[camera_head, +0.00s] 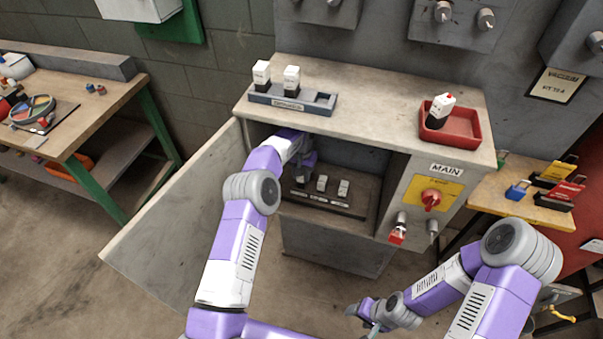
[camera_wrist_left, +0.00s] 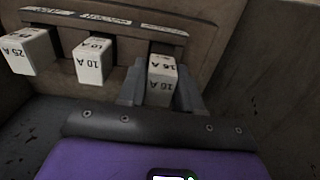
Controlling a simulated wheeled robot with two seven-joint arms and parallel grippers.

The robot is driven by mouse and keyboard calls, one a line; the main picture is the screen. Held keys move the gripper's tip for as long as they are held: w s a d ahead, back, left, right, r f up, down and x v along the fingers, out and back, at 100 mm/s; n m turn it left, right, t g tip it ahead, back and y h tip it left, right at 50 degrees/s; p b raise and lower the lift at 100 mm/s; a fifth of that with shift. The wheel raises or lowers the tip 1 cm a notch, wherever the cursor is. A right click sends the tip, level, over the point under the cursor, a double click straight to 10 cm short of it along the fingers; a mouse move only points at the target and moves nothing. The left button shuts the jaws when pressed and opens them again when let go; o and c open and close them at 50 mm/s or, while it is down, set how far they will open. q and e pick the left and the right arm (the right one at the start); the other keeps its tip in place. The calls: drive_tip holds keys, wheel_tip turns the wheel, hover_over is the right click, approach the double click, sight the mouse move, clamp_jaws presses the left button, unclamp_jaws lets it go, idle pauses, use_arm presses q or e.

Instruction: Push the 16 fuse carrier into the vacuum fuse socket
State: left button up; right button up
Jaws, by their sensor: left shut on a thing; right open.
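The 16 A fuse carrier (camera_wrist_left: 161,82), a white block, sits between the fingers of my left gripper (camera_wrist_left: 160,92) in the left wrist view. In the head view, my left gripper (camera_head: 304,168) reaches inside the open cabinet and hides that carrier. The carrier is at one end of the dark fuse block (camera_wrist_left: 129,51), in line with its socket; its seating depth is unclear. The socket labels are too blurred to read surely. The 10 A carrier (camera_wrist_left: 92,60) and 25 A carrier (camera_wrist_left: 33,52) stand beside it. My right gripper (camera_head: 370,315) is open and empty, low in front of the cabinet.
The cabinet door (camera_head: 180,205) stands open at left. On top are a grey rack (camera_head: 322,104) with two carriers and a red tray (camera_head: 465,127) with one. A red rotary switch (camera_head: 431,198) is on the front. A workbench (camera_head: 95,125) stands left.

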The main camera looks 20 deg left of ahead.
use_arm(q)
drive_tip(key=shift+f+b, duration=0.55)
drive_tip(key=shift+f, duration=0.4)
drive_tip(key=o, duration=1.2)
drive_tip(key=shift+r, duration=0.1)
